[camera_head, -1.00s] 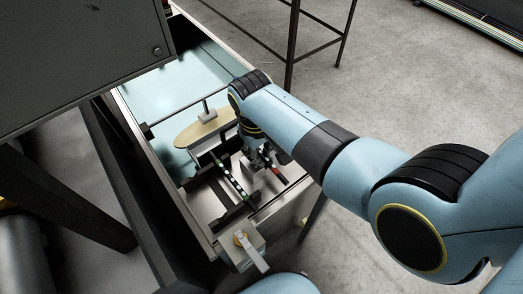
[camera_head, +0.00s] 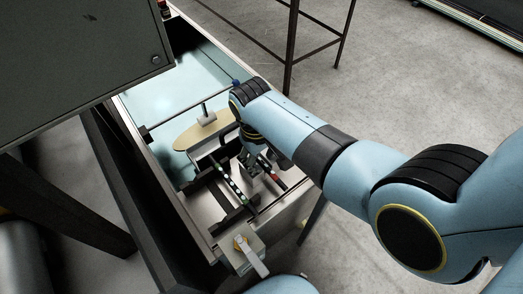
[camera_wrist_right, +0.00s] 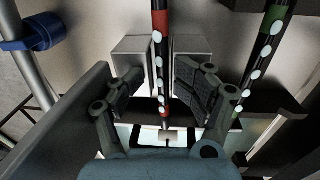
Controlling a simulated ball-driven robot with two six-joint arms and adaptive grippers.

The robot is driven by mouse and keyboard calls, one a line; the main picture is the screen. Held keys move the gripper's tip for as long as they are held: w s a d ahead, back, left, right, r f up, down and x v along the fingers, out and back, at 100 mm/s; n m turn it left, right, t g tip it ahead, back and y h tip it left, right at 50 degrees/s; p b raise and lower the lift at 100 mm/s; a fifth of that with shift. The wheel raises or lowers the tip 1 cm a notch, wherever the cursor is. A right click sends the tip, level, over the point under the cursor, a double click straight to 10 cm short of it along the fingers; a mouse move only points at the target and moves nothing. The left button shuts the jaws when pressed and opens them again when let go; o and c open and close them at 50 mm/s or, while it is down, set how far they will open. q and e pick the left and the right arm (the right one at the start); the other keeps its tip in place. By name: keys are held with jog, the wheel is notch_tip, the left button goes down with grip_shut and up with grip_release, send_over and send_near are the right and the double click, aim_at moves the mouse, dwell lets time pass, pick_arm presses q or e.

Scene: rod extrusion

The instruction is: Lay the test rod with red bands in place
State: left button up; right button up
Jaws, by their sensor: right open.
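The test rod with red bands (camera_wrist_right: 160,52) is black with white dots and lies between the spread fingers of my right gripper (camera_wrist_right: 160,83) in the right wrist view. Both fingers stand clear of it, one on each side. In the head view, the red-banded rod (camera_head: 276,178) shows at the right side of the trough, partly hidden by my right gripper (camera_head: 251,163). A second rod with green bands (camera_head: 232,186) lies to its left across dark supports; it also shows at the right of the wrist view (camera_wrist_right: 262,52). My left gripper is out of view.
The metal trough (camera_head: 193,232) surrounds the rods, with its rim close on the right. A round tan plate (camera_head: 190,137) on a post stands behind them. A box with a lever (camera_head: 242,248) sits at the near end. A dark cabinet (camera_head: 75,50) overhangs the left.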

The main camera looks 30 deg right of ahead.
dwell(0.4)
jog(key=o, duration=0.9)
jog(key=shift+w+r, duration=0.1)
jog(key=shift+c, duration=0.2)
jog(key=shift+r, duration=0.15)
notch_tip(320, 180, up, 10)
jog(key=shift+a, duration=0.25)
jog(key=shift+f, duration=0.2)
